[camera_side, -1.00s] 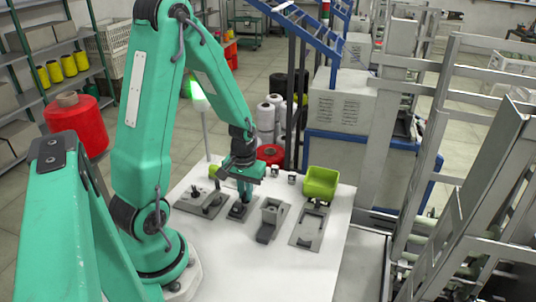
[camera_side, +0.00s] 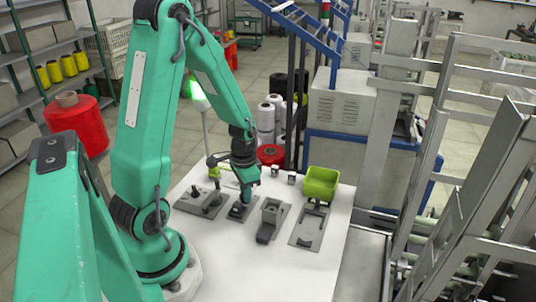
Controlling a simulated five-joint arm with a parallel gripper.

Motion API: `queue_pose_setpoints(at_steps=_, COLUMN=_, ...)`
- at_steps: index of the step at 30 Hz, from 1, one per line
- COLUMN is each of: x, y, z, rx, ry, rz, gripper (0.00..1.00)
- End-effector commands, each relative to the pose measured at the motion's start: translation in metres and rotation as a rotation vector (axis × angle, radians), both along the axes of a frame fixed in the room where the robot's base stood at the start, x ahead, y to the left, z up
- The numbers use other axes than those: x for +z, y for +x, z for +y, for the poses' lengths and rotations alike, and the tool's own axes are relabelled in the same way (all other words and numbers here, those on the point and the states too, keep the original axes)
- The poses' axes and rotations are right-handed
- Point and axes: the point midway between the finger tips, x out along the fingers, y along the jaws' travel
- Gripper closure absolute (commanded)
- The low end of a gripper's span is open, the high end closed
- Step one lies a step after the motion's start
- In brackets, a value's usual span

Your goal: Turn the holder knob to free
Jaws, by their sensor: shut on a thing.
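My gripper (camera_side: 241,203) points down over a dark fixture plate (camera_side: 238,217) on the white table. Its jaws are shut on a small dark knob on that plate. The knob is mostly hidden by the fingers, so its turn position cannot be read. The wrist has a different turn from before and is seen more edge-on.
A fixture with dark parts (camera_side: 203,204) lies left of my gripper. A grey block fixture (camera_side: 270,219) and a flat plate (camera_side: 309,227) lie to the right. The table's front is clear.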

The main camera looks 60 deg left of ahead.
Motion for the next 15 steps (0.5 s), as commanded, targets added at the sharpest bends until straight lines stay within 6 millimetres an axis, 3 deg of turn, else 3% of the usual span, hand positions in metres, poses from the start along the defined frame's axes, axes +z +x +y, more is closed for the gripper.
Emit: queue_pose_setpoints(at_steps=15, x=0.001, y=0.0001, z=-0.0003, rx=-0.284, ry=0.0, rz=0.0, gripper=1.0)
